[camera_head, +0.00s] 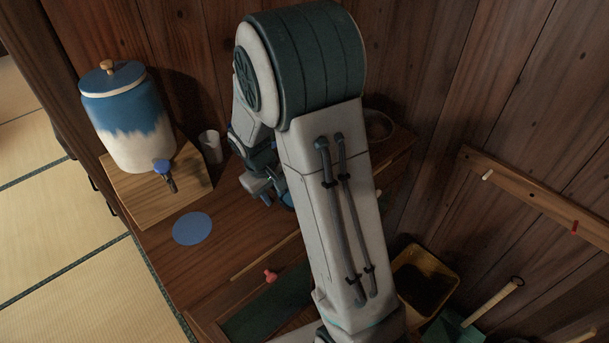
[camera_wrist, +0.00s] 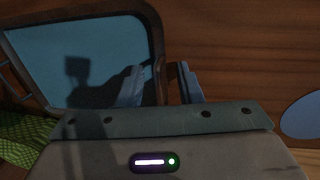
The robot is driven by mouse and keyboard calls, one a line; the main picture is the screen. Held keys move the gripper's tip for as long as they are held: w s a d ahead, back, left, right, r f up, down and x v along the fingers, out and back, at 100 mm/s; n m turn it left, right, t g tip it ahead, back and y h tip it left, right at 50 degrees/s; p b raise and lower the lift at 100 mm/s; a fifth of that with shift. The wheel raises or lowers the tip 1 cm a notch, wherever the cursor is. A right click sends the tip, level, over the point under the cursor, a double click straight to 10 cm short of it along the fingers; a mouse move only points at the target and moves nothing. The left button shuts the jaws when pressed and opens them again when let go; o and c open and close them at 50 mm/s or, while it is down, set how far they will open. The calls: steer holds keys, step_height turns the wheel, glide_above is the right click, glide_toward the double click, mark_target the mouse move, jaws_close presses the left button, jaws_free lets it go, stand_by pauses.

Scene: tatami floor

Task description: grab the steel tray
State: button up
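In the wrist view, a flat blue-grey tray (camera_wrist: 85,50) with a dark raised rim and rounded corners fills the upper left. I take it to be the steel tray, though its surface looks bluish. My gripper (camera_wrist: 160,78) is open, with one finger over the tray's inside and the other outside its right rim. The rim passes between the fingers, with gaps visible. In the head view, my gripper (camera_head: 262,190) is low over the wooden counter, partly behind my arm. Only a small blue patch shows beside it there, and my arm hides most of that area.
A blue round mat (camera_head: 193,229) lies on the counter (camera_head: 185,268); a white cup (camera_head: 211,147) and a blue-and-white dispenser (camera_head: 127,118) on a wooden stand are nearby. A yellow bin (camera_head: 428,274) is lower right. Green mesh (camera_wrist: 22,138) shows lower left in the wrist view.

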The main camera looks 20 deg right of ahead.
jaws_close()
steer(key=shift+r, duration=0.1)
stand_by(0.3)
